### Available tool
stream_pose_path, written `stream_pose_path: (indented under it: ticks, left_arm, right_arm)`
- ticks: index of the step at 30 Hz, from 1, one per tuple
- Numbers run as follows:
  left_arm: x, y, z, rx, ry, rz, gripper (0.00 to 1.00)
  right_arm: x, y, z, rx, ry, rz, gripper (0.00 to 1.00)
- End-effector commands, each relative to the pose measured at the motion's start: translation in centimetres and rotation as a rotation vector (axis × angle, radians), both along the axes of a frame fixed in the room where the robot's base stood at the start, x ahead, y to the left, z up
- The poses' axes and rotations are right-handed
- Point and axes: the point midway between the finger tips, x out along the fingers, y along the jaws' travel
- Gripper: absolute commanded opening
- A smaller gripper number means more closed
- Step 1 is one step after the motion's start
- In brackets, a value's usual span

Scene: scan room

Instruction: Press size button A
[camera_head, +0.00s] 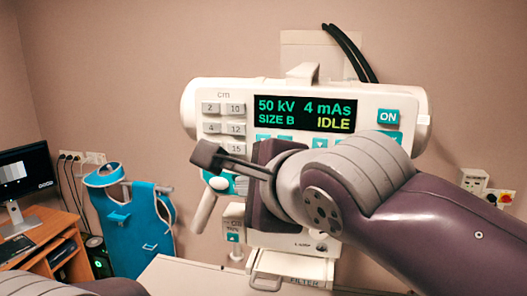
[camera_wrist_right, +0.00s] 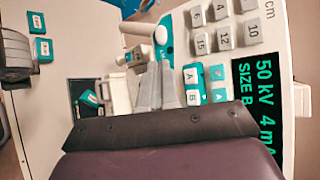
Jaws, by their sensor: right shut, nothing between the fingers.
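The control panel (camera_head: 240,88) of the x-ray unit faces me, and its display (camera_head: 305,113) reads 50 kV, 4 mAs, SIZE B, IDLE. In the right wrist view, size button A (camera_wrist_right: 192,77) is a pale key with a letter A on teal, beside the B key (camera_wrist_right: 195,97). My right gripper (camera_wrist_right: 160,78) is shut and empty, its grey fingertips close to the left of button A in that view. I cannot tell whether they touch the panel. In the head view my right wrist hides the A and B keys. My left gripper is not in view.
Number keys (camera_head: 211,108) and the teal ON key (camera_head: 388,117) flank the display. A white handle (camera_head: 204,210) juts out below the panel's left side, close to my right fingers. A monitor (camera_head: 26,172) on a desk and a blue apron (camera_head: 133,222) stand at left.

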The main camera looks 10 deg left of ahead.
Motion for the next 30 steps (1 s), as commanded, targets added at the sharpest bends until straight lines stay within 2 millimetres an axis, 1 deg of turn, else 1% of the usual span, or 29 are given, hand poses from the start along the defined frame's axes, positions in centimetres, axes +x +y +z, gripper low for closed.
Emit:
stream_pose_path:
  ticks: [1, 3, 7, 12, 30]
  left_arm:
    - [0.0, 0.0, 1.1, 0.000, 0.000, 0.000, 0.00]
    - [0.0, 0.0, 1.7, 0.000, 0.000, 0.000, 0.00]
    - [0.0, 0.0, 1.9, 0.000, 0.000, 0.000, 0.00]
    - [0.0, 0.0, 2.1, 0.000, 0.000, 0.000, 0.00]
    - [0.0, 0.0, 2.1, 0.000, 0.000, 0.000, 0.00]
  right_arm:
    - [0.8, -0.1, 0.6, 0.000, 0.002, -0.005, 0.00]
    - [1.7, -0.3, 0.5, 0.001, 0.000, -0.006, 0.00]
    - [3.1, -0.2, 0.3, 0.001, -0.001, -0.004, 0.00]
    - [4.1, -0.2, 0.1, 0.001, -0.001, -0.003, 0.00]
    - [4.3, -0.2, 0.1, 0.002, -0.002, -0.002, 0.00]
